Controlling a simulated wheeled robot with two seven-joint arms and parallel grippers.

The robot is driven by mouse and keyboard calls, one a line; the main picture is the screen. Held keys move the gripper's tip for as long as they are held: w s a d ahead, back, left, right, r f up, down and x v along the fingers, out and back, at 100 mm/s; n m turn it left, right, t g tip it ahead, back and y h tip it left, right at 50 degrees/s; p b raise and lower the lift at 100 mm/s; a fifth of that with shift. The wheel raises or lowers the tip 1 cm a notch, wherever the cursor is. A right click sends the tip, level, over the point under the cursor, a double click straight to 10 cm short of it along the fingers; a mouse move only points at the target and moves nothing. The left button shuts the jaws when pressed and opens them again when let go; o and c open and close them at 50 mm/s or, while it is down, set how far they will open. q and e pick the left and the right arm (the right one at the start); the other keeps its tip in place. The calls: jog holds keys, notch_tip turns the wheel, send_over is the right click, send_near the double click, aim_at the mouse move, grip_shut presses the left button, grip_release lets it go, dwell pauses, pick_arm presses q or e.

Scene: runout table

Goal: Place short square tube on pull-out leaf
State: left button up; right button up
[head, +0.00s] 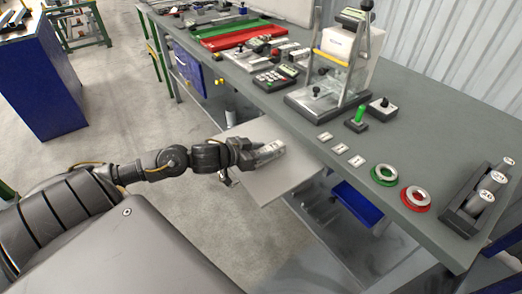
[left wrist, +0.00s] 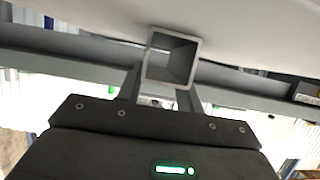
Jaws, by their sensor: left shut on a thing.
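My left gripper (head: 252,155) reaches in from the left and is shut on the short square tube (head: 271,149), a light grey metal piece. The tube lies along the line of the fingers, over the pull-out leaf (head: 272,186), a pale grey panel that sticks out from the table's front edge. In the left wrist view the tube's open square end (left wrist: 173,58) shows between the two fingers. I cannot tell whether the tube touches the leaf. My right gripper is not in view.
A blue bin (head: 357,203) is below the table. The leaf's near part is bare.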

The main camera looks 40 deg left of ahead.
pick_arm(q)
jog(key=o, duration=1)
jog(key=shift+c, duration=0.2)
jog(key=shift+o, duration=0.5)
jog(key=shift+s+r, duration=0.1)
jog(key=shift+s, duration=0.05)
jog(key=shift+s+a+r, duration=0.1)
jog(key=shift+s+a, duration=0.05)
jog(key=shift+s, duration=0.2)
jog(key=p+v, duration=0.1)
jog(key=v, duration=1)
jog(key=shift+p, duration=0.4)
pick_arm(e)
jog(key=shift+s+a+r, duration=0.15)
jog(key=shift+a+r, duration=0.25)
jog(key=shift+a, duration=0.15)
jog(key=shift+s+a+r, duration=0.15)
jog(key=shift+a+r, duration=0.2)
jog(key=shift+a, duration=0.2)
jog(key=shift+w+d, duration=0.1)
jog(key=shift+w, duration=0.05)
